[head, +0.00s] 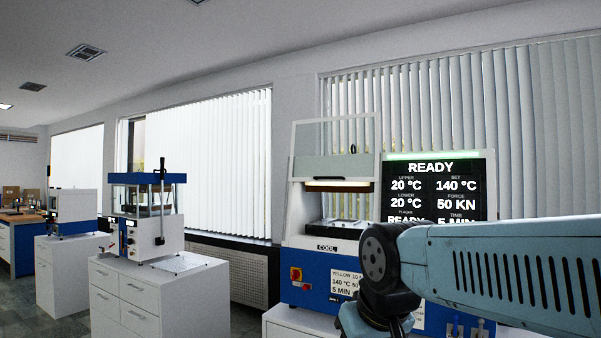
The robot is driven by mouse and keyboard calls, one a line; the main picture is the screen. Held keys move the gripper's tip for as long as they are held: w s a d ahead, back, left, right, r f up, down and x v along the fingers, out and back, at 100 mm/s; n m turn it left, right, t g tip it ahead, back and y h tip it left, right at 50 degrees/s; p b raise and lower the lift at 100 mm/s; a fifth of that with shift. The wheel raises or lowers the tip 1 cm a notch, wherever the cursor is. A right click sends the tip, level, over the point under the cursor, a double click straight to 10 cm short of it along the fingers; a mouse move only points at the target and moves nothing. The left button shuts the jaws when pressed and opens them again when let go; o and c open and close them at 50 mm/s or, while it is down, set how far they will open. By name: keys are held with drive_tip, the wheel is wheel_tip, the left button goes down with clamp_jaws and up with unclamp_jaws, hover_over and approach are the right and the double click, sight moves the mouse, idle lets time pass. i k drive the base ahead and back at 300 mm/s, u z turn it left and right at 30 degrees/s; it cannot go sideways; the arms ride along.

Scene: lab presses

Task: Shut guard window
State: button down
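The guard window (325,167) is a grey see-through panel in the white front frame of a blue and white press (310,265). My gripper is not in view. My light blue arm crosses the lower right, in front of the press and part of its display.
A black display (435,186) beside the window reads READY. A red button (296,274) is on the press front. Another press (150,215) stands on a white cabinet (150,300) to the left. Grey floor (240,320) shows between the cabinets.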

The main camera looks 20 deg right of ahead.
sight(377, 115)
drive_tip(key=u, duration=0.25)
drive_tip(key=i, duration=1.75)
drive_tip(key=z, duration=0.6)
drive_tip(key=k, duration=0.8)
drive_tip(key=z, duration=0.15)
drive_tip(key=i, duration=0.8)
drive_tip(key=u, duration=0.1)
